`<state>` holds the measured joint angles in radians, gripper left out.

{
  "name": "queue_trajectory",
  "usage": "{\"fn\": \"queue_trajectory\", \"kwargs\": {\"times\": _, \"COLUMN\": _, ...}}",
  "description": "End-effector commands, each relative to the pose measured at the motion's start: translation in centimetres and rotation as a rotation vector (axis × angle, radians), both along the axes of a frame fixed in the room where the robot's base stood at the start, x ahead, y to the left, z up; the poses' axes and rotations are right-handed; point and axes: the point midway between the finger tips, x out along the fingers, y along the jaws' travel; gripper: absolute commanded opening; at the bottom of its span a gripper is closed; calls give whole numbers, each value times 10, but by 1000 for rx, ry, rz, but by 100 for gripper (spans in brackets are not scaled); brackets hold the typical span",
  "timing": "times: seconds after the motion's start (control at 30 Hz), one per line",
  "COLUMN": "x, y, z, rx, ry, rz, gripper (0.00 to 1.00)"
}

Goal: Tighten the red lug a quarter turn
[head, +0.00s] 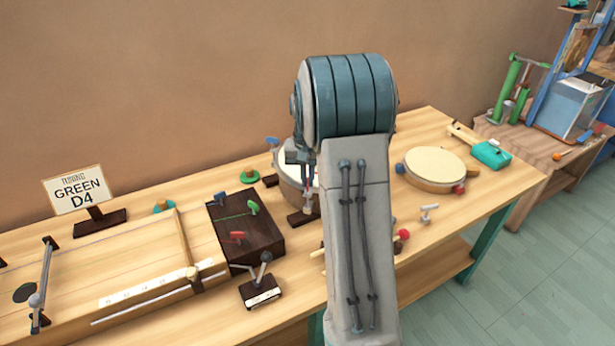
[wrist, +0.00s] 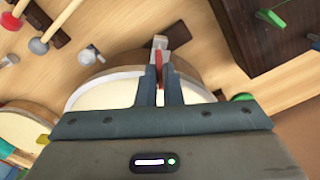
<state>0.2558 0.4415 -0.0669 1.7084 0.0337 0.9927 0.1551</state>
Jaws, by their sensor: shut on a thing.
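The drum (head: 287,187) stands on the bench, partly hidden behind my arm in the head view. In the wrist view its cream head (wrist: 110,92) and wooden side lie under my fingers. The red lug (wrist: 159,66) is at the drum's rim, by a pale metal fitting (wrist: 159,42). My gripper (wrist: 160,78) is shut on the red lug, with one finger on each side of it. A blue lug (head: 272,141) shows at the drum's far left.
A dark box (head: 247,232) with coloured pegs is left of the drum. A zither-like instrument (head: 120,270) and a "GREEN D4" sign (head: 78,190) are farther left. A frame drum (head: 435,168), a metal T-shaped piece (head: 428,211) and a red-tipped mallet (head: 402,235) are on the right.

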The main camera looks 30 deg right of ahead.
Motion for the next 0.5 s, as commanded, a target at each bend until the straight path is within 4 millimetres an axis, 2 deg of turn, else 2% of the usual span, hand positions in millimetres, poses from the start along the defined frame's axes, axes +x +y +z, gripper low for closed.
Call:
{"fn": "queue_trajectory", "kwargs": {"times": 0.2, "x": 0, "y": 1, "z": 0, "rx": 1, "ry": 0, "rz": -99, "gripper": 0}}
{"fn": "queue_trajectory", "kwargs": {"times": 0.5, "x": 0, "y": 1, "z": 0, "rx": 1, "ry": 0, "rz": -153, "gripper": 0}}
